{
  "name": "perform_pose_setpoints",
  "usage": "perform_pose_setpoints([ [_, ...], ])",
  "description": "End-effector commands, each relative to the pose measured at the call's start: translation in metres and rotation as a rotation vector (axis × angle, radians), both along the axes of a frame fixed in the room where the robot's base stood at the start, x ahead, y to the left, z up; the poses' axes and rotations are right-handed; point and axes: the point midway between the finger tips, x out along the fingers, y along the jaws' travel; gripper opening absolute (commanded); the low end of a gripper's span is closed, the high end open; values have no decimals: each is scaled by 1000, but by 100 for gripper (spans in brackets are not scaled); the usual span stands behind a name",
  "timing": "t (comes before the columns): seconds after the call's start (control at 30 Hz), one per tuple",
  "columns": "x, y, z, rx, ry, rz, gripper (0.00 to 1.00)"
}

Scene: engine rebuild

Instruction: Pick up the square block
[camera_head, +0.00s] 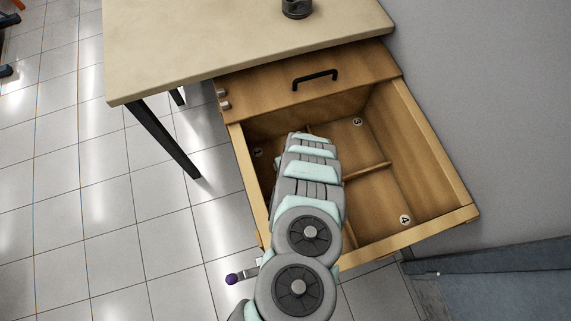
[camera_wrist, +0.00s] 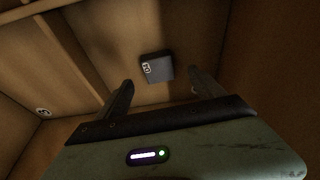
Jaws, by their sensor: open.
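The square block (camera_wrist: 156,66) is dark grey with a small white marking on its left side. In the wrist view it lies on the wooden floor of a drawer compartment, ahead of my gripper. My gripper (camera_wrist: 160,86) is open, with one dark finger to the left and one to the right of the block in the picture. The fingers look apart from the block. In the head view my arm hides the block and the gripper, which are down inside the open drawer (camera_head: 440,150).
Low wooden dividers (camera_head: 368,171) split the drawer into numbered compartments, and its walls stand close around my arm. The right compartments look empty. A table (camera_head: 230,40) with a dark cylindrical part (camera_head: 297,8) stands behind. A grey wall (camera_head: 480,120) is to the right.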

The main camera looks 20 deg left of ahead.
Motion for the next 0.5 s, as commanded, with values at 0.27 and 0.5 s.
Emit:
perform_pose_setpoints([
  [0.27, 6, 5, -21, -2, -5, 2, 78],
  [0.5, 12, 12, -55, -2, -5, 4, 78],
])
